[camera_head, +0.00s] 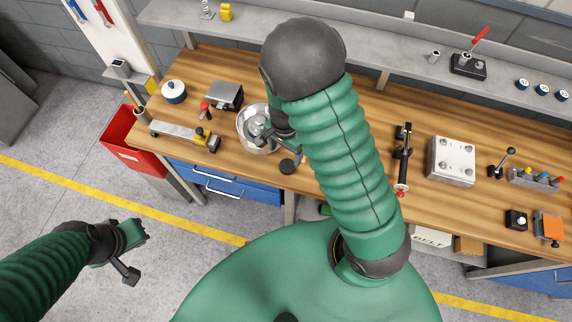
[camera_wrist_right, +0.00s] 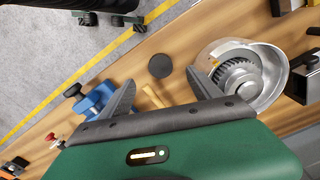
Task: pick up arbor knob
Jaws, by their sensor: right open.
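No part is clearly marked as the arbor knob. A round black knob-like piece (camera_head: 287,166) stands near the bench's front edge, below the metal bowl; it also shows in the right wrist view (camera_wrist_right: 160,66), just beyond my fingertips. Another dark knob (camera_wrist_right: 73,90) sits on a blue device (camera_wrist_right: 97,101) left of my fingers in that view. My right gripper (camera_head: 274,137) is open and empty over the bench beside the bowl; its spread fingers show in the wrist view (camera_wrist_right: 160,80). My left gripper (camera_head: 128,256) hangs over the floor, its jaws unclear.
The metal bowl (camera_head: 246,134) holds a gear (camera_wrist_right: 239,77), close to my right fingers. A small yellow wooden piece (camera_wrist_right: 152,97) shows between them.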

